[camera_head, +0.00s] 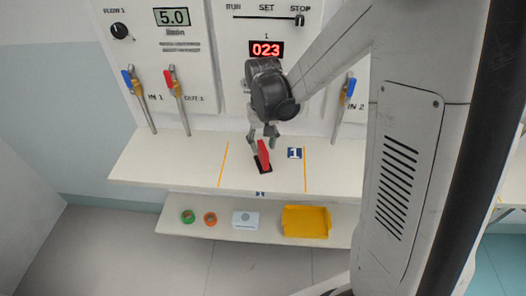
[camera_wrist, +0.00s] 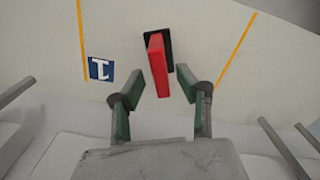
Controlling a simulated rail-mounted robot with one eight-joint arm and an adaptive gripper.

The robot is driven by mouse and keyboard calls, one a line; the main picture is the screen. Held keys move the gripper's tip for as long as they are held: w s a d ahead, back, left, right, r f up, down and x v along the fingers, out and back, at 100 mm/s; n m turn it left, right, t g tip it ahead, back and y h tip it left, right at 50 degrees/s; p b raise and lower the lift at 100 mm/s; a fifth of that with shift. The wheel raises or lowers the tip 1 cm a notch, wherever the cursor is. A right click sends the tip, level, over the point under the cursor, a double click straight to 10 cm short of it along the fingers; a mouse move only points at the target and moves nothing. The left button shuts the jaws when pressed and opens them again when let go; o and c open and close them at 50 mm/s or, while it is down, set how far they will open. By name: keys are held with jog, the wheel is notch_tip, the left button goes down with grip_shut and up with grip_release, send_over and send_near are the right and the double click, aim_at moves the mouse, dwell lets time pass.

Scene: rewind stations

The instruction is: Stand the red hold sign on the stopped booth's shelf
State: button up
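The red hold sign (camera_head: 263,155) stands upright on its black base on the shelf (camera_head: 200,163), between two yellow lines and beside a blue "1" label (camera_head: 294,153). It also shows in the wrist view (camera_wrist: 158,66), its black base (camera_wrist: 168,38) on the pale shelf. The slider (camera_head: 299,20) above this booth is at the STOP end, and a red display (camera_head: 266,50) reads 023. My gripper (camera_head: 263,137) is just above the sign. In the wrist view my gripper (camera_wrist: 158,82) is open, a green-padded finger on each side of the sign's near end, with gaps visible.
A lower shelf holds a green ring (camera_head: 188,216), an orange ring (camera_head: 210,218), a white box (camera_head: 245,220) and a yellow tray (camera_head: 306,222). Valves with blue handles (camera_head: 127,82) and a red handle (camera_head: 171,80) rise at the back. The shelf left of the yellow lines is clear.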

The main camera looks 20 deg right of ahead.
notch_tip(320, 180, up, 6)
jog(key=shift+s+r, duration=0.25)
jog(key=shift+r, duration=0.35)
jog(key=s+r+t, duration=0.3)
jog(key=s+r, duration=0.2)
jog(key=s, duration=0.4)
jog(key=s+r+t, duration=0.4)
jog(key=s+r, duration=0.1)
jog(key=s, duration=0.3)
jog(key=shift+s+a+r, duration=0.2)
jog(key=shift+s+r, duration=0.05)
jog(key=shift+s, duration=0.15)
dwell(0.3)
